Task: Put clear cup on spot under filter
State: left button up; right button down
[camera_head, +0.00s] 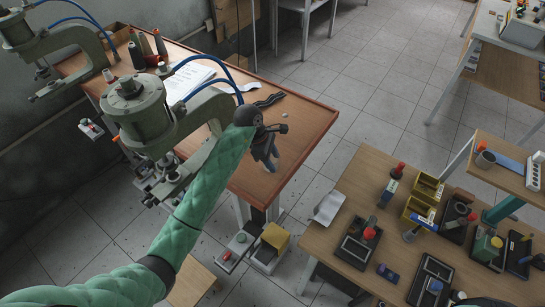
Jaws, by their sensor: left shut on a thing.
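My left arm in its green quilted sleeve reaches up from the lower left over the wooden bench. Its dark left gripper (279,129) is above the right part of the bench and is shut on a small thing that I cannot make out. I cannot pick out the clear cup, the filter or the spot under it with certainty. My right gripper is not in view.
The wooden bench (310,122) carries green-grey presses (137,108), blue hoses, papers (190,80) and dark bottles. At the lower right, a wooden table (345,195) holds yellow bins (420,208) and dark trays. Tiled floor lies between.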

pick_arm(q)
jog(key=shift+f, duration=0.55)
jog(key=shift+f, duration=0.15)
jog(key=o, duration=1)
jog(key=shift+o, duration=0.2)
